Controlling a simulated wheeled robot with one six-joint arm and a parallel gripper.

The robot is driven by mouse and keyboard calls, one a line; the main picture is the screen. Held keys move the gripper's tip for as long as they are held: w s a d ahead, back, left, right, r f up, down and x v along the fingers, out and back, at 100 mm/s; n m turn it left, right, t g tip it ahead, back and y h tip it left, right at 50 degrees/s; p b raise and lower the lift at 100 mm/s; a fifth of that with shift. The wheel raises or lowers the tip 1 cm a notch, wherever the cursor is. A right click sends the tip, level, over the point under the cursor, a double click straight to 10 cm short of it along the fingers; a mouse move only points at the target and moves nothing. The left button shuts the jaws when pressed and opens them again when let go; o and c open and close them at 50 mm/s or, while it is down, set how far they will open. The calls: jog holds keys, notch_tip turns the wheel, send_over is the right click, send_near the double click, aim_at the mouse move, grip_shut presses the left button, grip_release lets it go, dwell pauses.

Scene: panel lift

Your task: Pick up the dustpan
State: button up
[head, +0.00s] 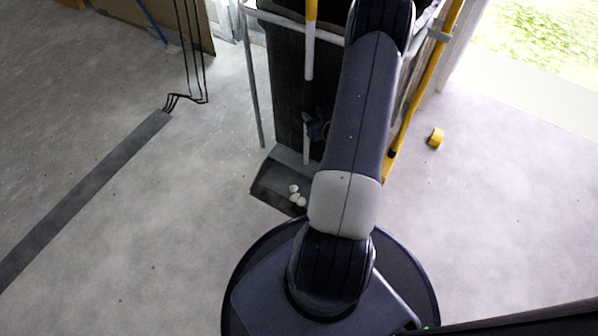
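The dustpan (268,183) is a dark grey pan on the concrete floor, just ahead of my base. Several small white round pieces lie in it. My arm crosses the middle of the view and hides the pan's right side. A small dark blue part that seems to be my gripper (317,128) shows beside the lower stick, at the arm's left edge. Its fingers are mostly hidden, so I cannot tell whether they touch or hold the stick.
A black bag or bin (275,80) in a grey frame stands right behind the dustpan. A yellow pole (418,100) leans on its right, with a small yellow object (436,138) on the floor beyond. A dark strip (85,195) crosses the floor at left.

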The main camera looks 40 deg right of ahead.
jog(key=shift+x, duration=1.1)
grip_shut()
